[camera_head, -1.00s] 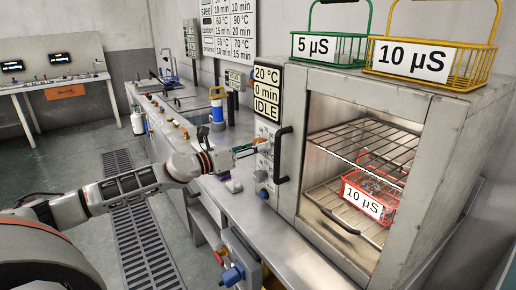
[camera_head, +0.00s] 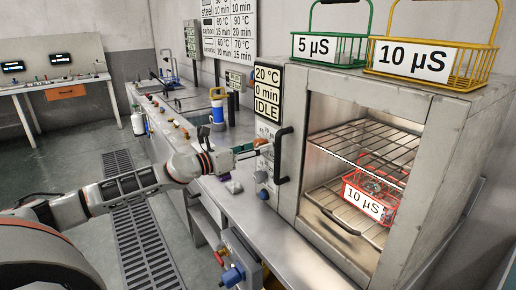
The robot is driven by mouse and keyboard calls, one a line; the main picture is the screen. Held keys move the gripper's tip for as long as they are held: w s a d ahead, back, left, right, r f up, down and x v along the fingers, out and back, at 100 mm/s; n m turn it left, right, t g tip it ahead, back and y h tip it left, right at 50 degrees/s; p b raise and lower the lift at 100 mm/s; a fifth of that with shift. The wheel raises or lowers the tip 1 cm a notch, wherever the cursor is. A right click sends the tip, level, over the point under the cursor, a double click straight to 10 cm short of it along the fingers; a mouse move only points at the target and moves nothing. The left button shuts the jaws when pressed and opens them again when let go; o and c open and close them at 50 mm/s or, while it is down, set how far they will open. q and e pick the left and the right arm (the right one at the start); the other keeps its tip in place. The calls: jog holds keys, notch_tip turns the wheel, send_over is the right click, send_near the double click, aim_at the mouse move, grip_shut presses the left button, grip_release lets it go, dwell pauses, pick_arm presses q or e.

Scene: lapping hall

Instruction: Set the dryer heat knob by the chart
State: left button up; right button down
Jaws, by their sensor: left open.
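The dryer (camera_head: 432,150) stands at the right with its chamber facing me. Its display (camera_head: 267,92) reads 20 °C, 0 min, IDLE. Below the display is a narrow control panel (camera_head: 266,131) with a reddish knob (camera_head: 260,143) and lower grey and blue knobs (camera_head: 263,194). My left gripper (camera_head: 256,151) is open, with its fingertips at the reddish knob; I cannot tell whether they touch it. The chart (camera_head: 229,30) on the back wall lists steel, carbon and another row with temperatures and minutes; its top is cut off. My right gripper is out of view.
A red basket (camera_head: 367,200) marked 10 µS sits inside the dryer. Green (camera_head: 330,47) and yellow (camera_head: 430,60) baskets stand on top. A black vertical handle (camera_head: 281,155) is close right of my fingers. The bench (camera_head: 225,205) runs below my forearm.

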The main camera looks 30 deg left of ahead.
pick_arm(q)
jog(key=v, duration=1.2)
dwell(0.6)
dwell(0.5)
